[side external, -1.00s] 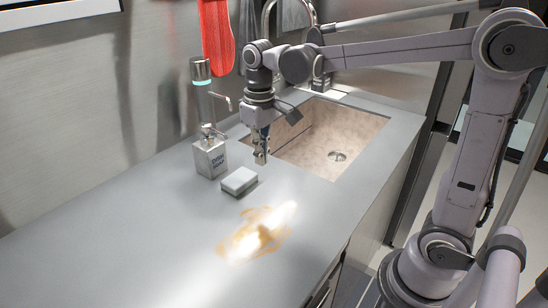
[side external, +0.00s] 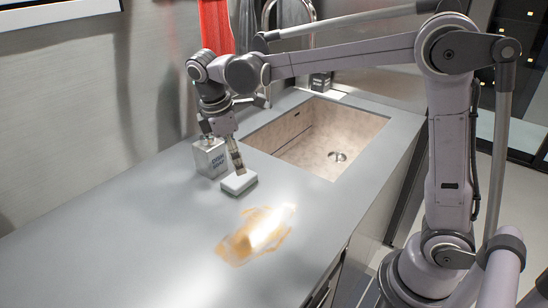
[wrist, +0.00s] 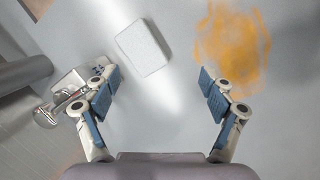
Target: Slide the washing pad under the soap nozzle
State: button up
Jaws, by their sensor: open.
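The washing pad (side external: 238,184) is a small white-grey block lying flat on the grey counter. It also shows in the wrist view (wrist: 144,47), ahead of the fingers and left of centre. The soap dispenser (side external: 209,158) is a square box labelled dish soap, just left of and behind the pad; my arm hides its upper part and nozzle in the side view. In the wrist view the dispenser (wrist: 68,82) is at the left, partly behind a finger. My gripper (side external: 239,170) is above the pad's back edge; its fingers (wrist: 160,83) are wide apart and empty.
An orange-brown stain (side external: 254,235) lies on the counter in front of the pad. The sink basin (side external: 322,137) opens to the right. A red cloth (side external: 215,28) hangs at the back wall. The counter's left front is clear.

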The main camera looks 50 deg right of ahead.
aim_at(232, 182)
jog(key=w+a+n, duration=0.1)
jog(key=n, duration=0.1)
jog(key=w+a+n+h, duration=0.1)
jog(key=n, duration=0.1)
jog(key=w+a+n, duration=0.1)
jog(key=n, duration=0.2)
jog(key=shift+a+f+h, duration=0.15)
jog(key=shift+h, duration=0.25)
jog(key=x, duration=1)
jog(key=shift+f, duration=0.4)
jog(key=shift+w, duration=0.1)
jog(key=c, duration=1.2)
